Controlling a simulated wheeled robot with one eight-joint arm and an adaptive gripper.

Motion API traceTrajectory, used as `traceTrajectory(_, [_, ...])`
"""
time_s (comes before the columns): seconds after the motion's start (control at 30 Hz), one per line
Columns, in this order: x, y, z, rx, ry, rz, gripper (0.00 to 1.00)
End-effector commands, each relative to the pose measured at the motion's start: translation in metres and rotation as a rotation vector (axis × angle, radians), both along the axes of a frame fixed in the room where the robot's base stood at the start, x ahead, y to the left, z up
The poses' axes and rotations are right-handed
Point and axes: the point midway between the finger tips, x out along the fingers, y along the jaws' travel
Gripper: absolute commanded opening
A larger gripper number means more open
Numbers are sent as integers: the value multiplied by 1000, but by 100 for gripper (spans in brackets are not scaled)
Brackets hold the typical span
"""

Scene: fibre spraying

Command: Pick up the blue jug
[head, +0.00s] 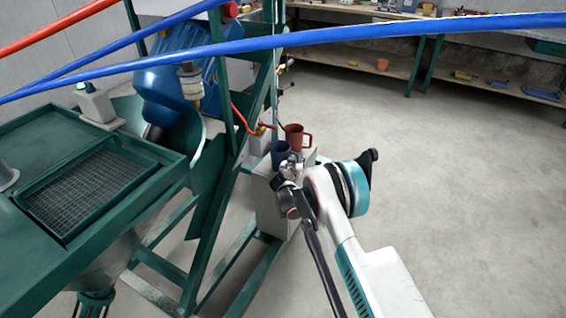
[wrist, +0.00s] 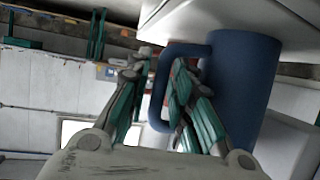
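The blue jug (head: 279,152) stands on a pale box-like stand beside the green frame in the head view. In the wrist view the blue jug (wrist: 243,85) fills the right side, with its handle (wrist: 158,95) towards the left. My gripper (head: 288,178) is right in front of the jug in the head view and hides its lower part. In the wrist view my gripper (wrist: 158,78) is open, with fingers apart on either side of the handle's outer bar. Whether a finger touches the handle I cannot tell.
A reddish-brown mug (head: 297,137) stands close behind the blue jug on the pale stand (head: 268,205). The green frame (head: 215,180) rises to the left. A blue hose (head: 400,28) crosses the top of the head view. The floor to the right is clear.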

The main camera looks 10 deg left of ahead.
Motion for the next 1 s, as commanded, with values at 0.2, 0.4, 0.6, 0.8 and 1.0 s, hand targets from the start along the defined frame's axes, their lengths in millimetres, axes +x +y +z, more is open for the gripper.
traceTrajectory(0.2, [0,0,1,0,0,0,10])
traceTrajectory(0.4, [0,0,1,0,0,1,0])
traceTrajectory(0.6, [0,1,2,0,-1,1,0])
traceTrajectory(0.8, [0,1,4,0,-1,1,0])
traceTrajectory(1.0, [0,1,12,0,-1,1,0])
